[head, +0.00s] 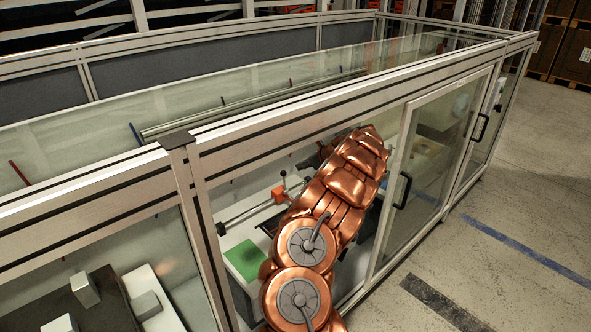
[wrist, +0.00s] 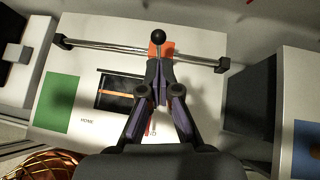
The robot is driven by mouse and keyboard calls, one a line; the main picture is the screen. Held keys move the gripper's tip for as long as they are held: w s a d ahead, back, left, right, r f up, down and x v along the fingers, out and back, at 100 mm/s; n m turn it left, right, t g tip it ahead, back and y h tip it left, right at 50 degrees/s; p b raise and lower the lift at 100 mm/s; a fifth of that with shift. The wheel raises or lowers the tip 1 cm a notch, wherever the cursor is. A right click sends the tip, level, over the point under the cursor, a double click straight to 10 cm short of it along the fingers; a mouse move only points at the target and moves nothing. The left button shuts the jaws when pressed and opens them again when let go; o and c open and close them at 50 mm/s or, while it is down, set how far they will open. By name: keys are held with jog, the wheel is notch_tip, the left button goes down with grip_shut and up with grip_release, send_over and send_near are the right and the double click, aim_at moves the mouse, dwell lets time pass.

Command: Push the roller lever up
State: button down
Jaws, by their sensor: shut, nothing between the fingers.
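The roller lever is a black ball knob (wrist: 158,35) on a short stem at an orange block (wrist: 169,48), which sits on metal rods in the wrist view. In the head view the ball knob (head: 283,173) stands above the orange block (head: 280,193), left of my copper arm. My gripper (wrist: 160,88) is shut and empty, its fingertips together just below the orange block in the wrist picture. The fingers cover the lower part of the block, and I cannot tell whether they touch it. My arm hides the gripper in the head view.
The rods (wrist: 110,48) end in black brackets. Below them are a dark panel with an orange stripe (wrist: 118,93) and a green square (wrist: 62,103). A grey box (wrist: 250,95) stands right.

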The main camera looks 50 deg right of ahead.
jog(key=shift+v, duration=2.15)
